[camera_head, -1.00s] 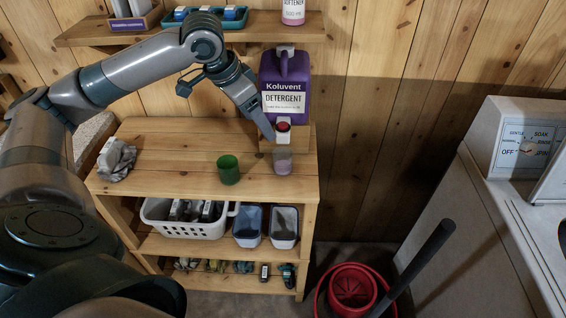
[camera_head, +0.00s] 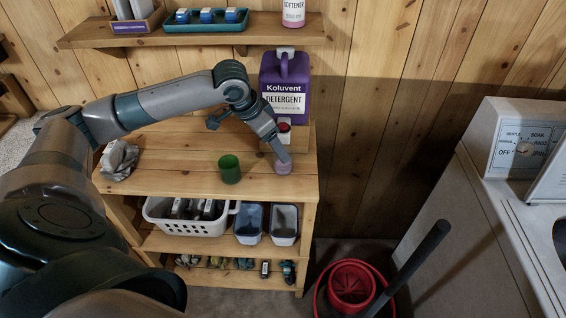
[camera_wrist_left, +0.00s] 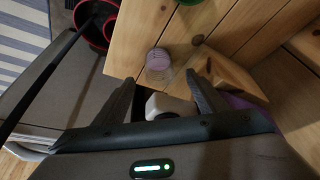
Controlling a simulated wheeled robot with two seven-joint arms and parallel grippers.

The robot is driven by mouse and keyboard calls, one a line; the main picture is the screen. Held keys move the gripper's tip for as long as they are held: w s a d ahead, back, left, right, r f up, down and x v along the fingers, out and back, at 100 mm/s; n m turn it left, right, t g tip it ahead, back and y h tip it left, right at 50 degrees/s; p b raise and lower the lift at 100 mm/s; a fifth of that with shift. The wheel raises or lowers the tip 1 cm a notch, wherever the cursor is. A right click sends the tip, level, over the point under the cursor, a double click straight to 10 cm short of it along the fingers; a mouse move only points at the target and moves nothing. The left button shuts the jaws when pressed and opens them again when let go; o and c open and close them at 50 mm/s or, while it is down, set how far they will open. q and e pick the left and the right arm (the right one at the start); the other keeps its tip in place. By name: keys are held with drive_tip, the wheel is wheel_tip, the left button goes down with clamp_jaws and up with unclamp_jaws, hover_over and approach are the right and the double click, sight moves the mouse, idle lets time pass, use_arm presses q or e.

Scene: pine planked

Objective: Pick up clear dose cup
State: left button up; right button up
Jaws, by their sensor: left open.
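The clear dose cup (camera_head: 283,167) stands on the top of the wooden shelf unit, near its right end, in front of the detergent jug. In the left wrist view the cup (camera_wrist_left: 158,62) looks clear with a pale purple tint and lies just beyond the fingertips. My left gripper (camera_head: 284,158) reaches down over the cup from behind left and partly covers it. In the left wrist view its two fingers (camera_wrist_left: 160,80) are apart with nothing held between them. My right gripper is in neither view.
The purple detergent jug (camera_head: 286,88) with its red-buttoned spout (camera_head: 284,127) rests on a wooden stand behind the cup. A green cup (camera_head: 229,170) stands to the left. A grey crumpled cloth (camera_head: 118,160) lies at the far left. The upper wall shelf (camera_head: 290,32) overhangs the jug.

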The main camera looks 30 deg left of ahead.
use_arm(q)
drive_tip(key=x, duration=0.1)
drive_tip(key=p+x, duration=0.1)
drive_tip(key=x, duration=0.1)
drive_tip(key=p+x, duration=0.1)
drive_tip(key=shift+w+d, duration=0.3)
drive_tip(key=shift+w, duration=0.1)
drive_tip(key=shift+w+f, duration=0.1)
drive_tip(key=shift+f, duration=0.3)
drive_tip(key=c, duration=1.4)
